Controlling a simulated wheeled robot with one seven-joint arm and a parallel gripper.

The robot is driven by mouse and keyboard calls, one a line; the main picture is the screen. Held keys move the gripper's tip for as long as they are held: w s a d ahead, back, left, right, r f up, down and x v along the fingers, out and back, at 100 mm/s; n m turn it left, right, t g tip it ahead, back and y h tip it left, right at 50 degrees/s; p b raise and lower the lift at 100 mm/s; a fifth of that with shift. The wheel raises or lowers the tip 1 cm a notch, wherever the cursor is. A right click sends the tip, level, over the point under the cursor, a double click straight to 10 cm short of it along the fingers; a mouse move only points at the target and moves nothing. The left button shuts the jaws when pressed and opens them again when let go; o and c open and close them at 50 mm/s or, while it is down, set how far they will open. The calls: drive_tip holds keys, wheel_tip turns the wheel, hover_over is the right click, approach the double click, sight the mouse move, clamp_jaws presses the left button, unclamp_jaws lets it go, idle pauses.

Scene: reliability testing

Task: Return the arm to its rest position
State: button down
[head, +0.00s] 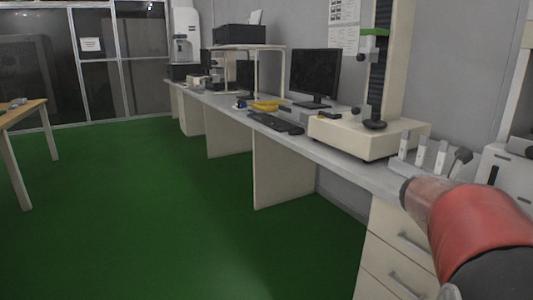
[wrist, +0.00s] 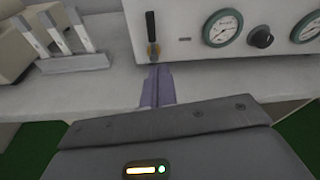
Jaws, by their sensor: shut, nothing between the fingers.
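My gripper (wrist: 157,70) shows in the wrist view as two narrow purple fingers, side by side and shut, with nothing between them. They extend over the light bench top (wrist: 105,92) near its front edge, toward a white machine with dials (wrist: 185,48). A small lever with a dark handle (wrist: 152,28) hangs on the machine's front, just beyond the fingertips. In the head view my arm, red and dark, reaches in from the lower right over the bench. The fingers cannot be made out there.
A holder with several upright metal pieces (wrist: 75,62) stands left of the fingers. In the head view, a beige instrument (head: 350,137), a keyboard (head: 275,123) and a monitor (head: 315,75) stand along the bench. A wooden table (head: 22,112) is at far left. The green floor (head: 150,210) is clear.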

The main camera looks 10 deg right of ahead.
drive_tip(key=s+a+f+m+y, duration=0.5)
drive_tip(key=a+m, duration=0.2)
drive_tip(key=a, duration=0.5)
drive_tip(key=s+a+f+m+y, duration=0.5)
drive_tip(key=a+m, duration=0.3)
drive_tip(key=a, duration=0.5)
drive_tip(key=s+a+f+m+t+y, duration=0.1)
drive_tip(key=s+a+f+m+y, duration=0.3)
drive_tip(key=a+m, duration=0.4)
drive_tip(key=s+a+y, duration=0.1)
drive_tip(key=a, duration=0.4)
drive_tip(key=shift+s+a+f, duration=0.15)
drive_tip(key=shift+a+f, duration=0.1)
drive_tip(key=shift+f, duration=0.15)
drive_tip(key=shift+d, duration=0.1)
